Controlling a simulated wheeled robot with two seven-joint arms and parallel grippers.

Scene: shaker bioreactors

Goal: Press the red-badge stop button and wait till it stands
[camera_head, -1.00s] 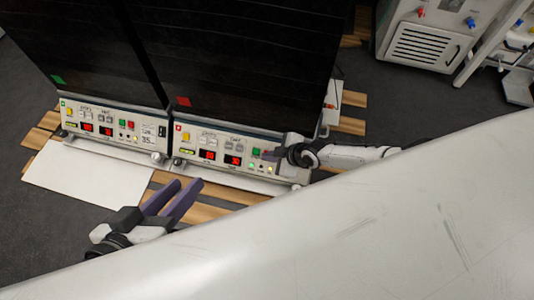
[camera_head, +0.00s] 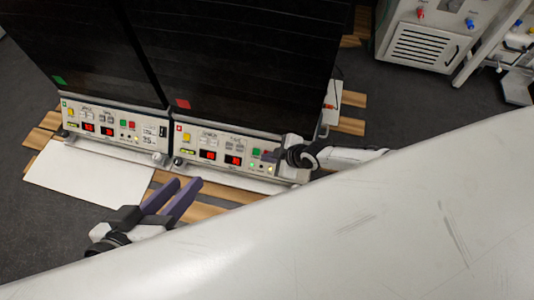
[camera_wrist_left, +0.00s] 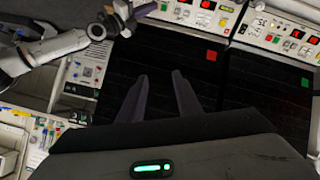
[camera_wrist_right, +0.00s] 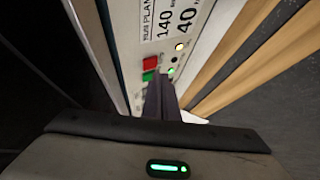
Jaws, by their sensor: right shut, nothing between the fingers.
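The red-badge shaker (camera_head: 183,104) is the right one of two dark-fronted units, with a white control panel (camera_head: 220,140). In the right wrist view its red stop button (camera_wrist_right: 150,62) sits beside a green button (camera_wrist_right: 149,76). In the head view the green button (camera_head: 257,152) shows, while my right gripper covers the red one. My right gripper (camera_head: 274,156) is shut and empty at the panel's right end. Its fingertips (camera_wrist_right: 160,80) appear close to the green button; contact cannot be told. My left gripper (camera_head: 186,184) is open and empty in front of the panels.
The green-badge shaker (camera_head: 59,80) stands to the left with a similar panel. A white board (camera_head: 90,178) lies on wooden slats below it. A large pale surface (camera_head: 330,235) fills the lower right. A white machine (camera_head: 425,40) stands at the back right.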

